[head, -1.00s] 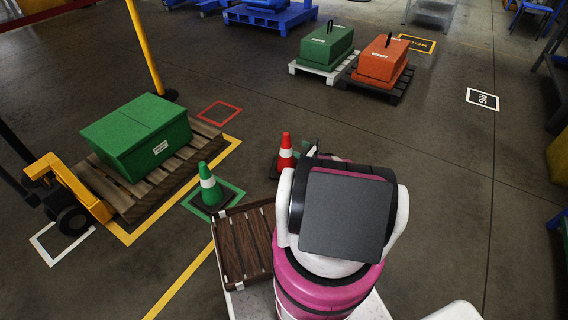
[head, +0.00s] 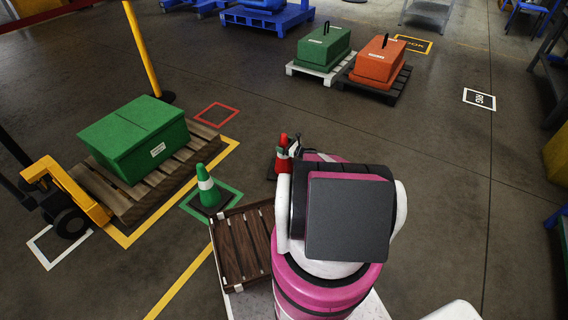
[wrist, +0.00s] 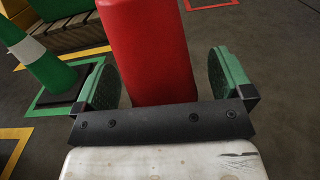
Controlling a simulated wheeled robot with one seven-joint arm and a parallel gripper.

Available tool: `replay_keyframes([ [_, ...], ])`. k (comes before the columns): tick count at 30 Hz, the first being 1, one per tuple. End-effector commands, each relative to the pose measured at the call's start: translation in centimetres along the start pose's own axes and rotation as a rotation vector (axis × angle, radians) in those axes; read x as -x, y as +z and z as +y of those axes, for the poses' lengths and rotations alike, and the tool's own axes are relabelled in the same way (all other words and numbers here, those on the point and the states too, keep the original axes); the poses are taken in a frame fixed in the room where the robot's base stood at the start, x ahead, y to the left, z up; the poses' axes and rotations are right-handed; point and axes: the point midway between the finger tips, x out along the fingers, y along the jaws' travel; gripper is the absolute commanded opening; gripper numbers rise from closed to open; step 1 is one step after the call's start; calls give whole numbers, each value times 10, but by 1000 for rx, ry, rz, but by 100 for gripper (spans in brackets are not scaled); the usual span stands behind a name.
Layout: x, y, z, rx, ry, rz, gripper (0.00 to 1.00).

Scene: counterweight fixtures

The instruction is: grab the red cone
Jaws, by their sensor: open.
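The red cone (head: 282,157) with a white band stands on the floor in the middle of the head view, partly hidden by my arm and gripper. In the wrist view its red body (wrist: 150,50) rises between the two green-padded fingers of my gripper (wrist: 165,82). The fingers are open, one on each side of the cone. A gap shows on the right side, and the left finger is close to the cone. The cone's base is hidden in the wrist view.
A green cone (head: 207,188) stands left of the red cone; it also shows in the wrist view (wrist: 42,62). A green box (head: 135,138) sits on a wooden pallet (head: 200,148) beside a yellow pallet jack (head: 72,188). A brown slatted tray (head: 243,246) is in front.

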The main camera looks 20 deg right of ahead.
Motion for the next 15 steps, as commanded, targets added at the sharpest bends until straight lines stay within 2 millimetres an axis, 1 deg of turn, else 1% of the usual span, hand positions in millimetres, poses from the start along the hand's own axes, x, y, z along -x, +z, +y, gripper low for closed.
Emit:
replay_keyframes([
  [2,0,0,0,0,0,0,98],
  [5,0,0,0,0,0,0,69],
  [6,1,0,0,0,0,0,56],
  [8,1,0,0,0,0,0,36],
  [9,1,0,0,0,0,0,23],
  [11,1,0,0,0,0,0,4],
  [15,1,1,0,0,1,-2,4],
])
